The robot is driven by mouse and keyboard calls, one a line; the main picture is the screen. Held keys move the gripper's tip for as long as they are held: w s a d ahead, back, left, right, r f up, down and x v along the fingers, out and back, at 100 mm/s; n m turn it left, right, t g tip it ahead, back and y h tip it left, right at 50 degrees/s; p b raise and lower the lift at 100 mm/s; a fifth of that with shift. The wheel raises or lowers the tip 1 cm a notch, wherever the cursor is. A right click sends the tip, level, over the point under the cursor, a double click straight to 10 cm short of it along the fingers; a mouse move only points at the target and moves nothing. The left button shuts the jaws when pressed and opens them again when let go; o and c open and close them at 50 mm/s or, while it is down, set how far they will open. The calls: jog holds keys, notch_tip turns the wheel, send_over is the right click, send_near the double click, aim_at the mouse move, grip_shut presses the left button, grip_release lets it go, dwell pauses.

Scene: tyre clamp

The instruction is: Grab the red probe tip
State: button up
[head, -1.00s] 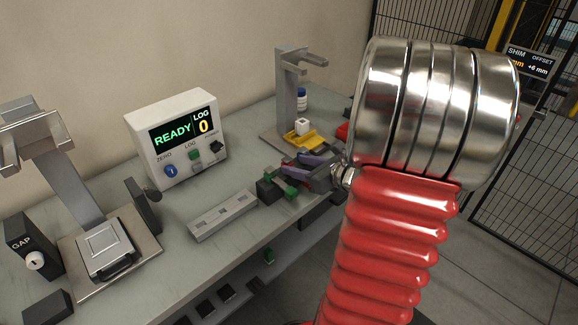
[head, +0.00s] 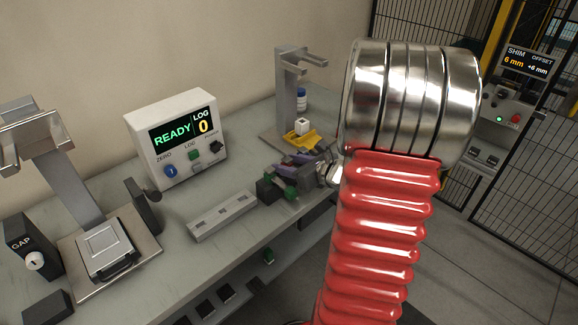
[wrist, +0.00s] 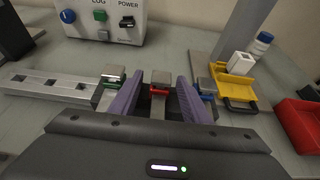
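The red probe tip (wrist: 159,90), a grey block with a red band, stands between the two purple fingers of my gripper (wrist: 160,90) in the wrist view. The fingers are open, with a gap visible on each side of the tip. A green-banded tip (wrist: 112,79) is just left of the left finger. A blue-banded tip (wrist: 207,97) is just right of the right finger and partly hidden by it. In the head view my gripper (head: 302,163) is low at the bench's front edge, partly hidden by my arm. I cannot make out the red tip there.
A slotted grey bar (head: 222,215) lies left of the tips. The READY meter (head: 172,140) stands behind it. A yellow holder with a white block (wrist: 236,82) and a red bin (wrist: 302,122) are at the right. A grey stand (head: 288,90) rises behind.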

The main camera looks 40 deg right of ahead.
grip_shut()
dwell(0.3)
jog(key=shift+r, duration=0.15)
notch_tip(320, 180, up, 10)
jog(key=shift+f, duration=0.1)
dwell(0.5)
dwell(0.4)
